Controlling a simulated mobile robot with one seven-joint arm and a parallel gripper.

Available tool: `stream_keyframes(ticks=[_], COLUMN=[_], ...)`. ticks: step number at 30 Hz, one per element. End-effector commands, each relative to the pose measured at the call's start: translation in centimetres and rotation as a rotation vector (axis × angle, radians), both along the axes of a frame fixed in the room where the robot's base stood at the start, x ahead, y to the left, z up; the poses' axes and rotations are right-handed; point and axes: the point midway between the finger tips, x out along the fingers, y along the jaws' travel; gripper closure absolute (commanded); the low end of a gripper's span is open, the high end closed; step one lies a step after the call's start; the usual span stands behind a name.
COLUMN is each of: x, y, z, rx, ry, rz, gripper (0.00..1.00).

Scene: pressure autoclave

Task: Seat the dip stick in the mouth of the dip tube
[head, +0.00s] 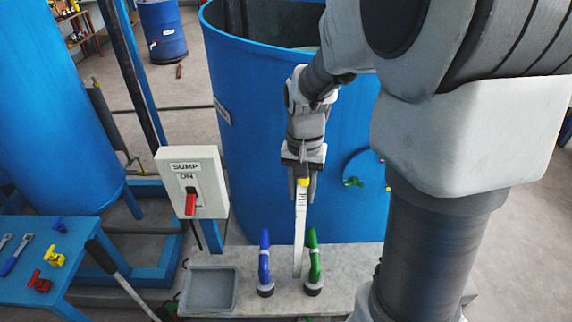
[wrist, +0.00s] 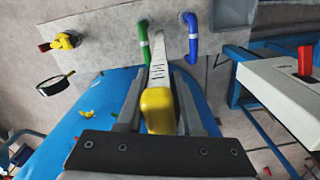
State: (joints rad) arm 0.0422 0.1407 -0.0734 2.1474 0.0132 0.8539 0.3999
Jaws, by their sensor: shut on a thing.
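The dip stick (head: 299,232) is a flat white strip with dark marks and a yellow grip. My gripper (head: 303,186) is shut on its yellow grip (wrist: 157,106), in front of the blue tank. The stick hangs down nearly upright, its lower end between a blue bent pipe (head: 264,262) and a green bent pipe (head: 313,262). In the wrist view the stick (wrist: 161,62) runs away from my gripper (wrist: 160,85) toward the slab, between the same pipes. I cannot make out a separate dip tube mouth, nor tell whether the tip touches anything.
The pale slab (head: 345,258) carries a grey tray (head: 209,290) at left. A SUMP switch box (head: 191,182) with a red lever stands left of my gripper. The large blue tank (head: 255,130) is close behind. A blue bench (head: 48,255) with valves is at far left.

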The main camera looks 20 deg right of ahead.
Motion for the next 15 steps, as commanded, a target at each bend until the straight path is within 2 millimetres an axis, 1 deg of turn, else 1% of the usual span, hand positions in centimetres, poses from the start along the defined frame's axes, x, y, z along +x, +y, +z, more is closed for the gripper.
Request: stream_keyframes(ticks=[7, 10, 11, 15], x=[0.04, 0.04, 0.04, 0.04], y=[0.00, 0.00, 0.00, 0.00], z=[-0.10, -0.44, -0.45, -0.34], rx=[0.000, 0.000, 0.000, 0.000], ry=[-0.002, -0.001, -0.001, -0.001], rz=[0.000, 0.000, 0.000, 0.000], gripper=[1.00, 1.00, 0.63, 0.38])
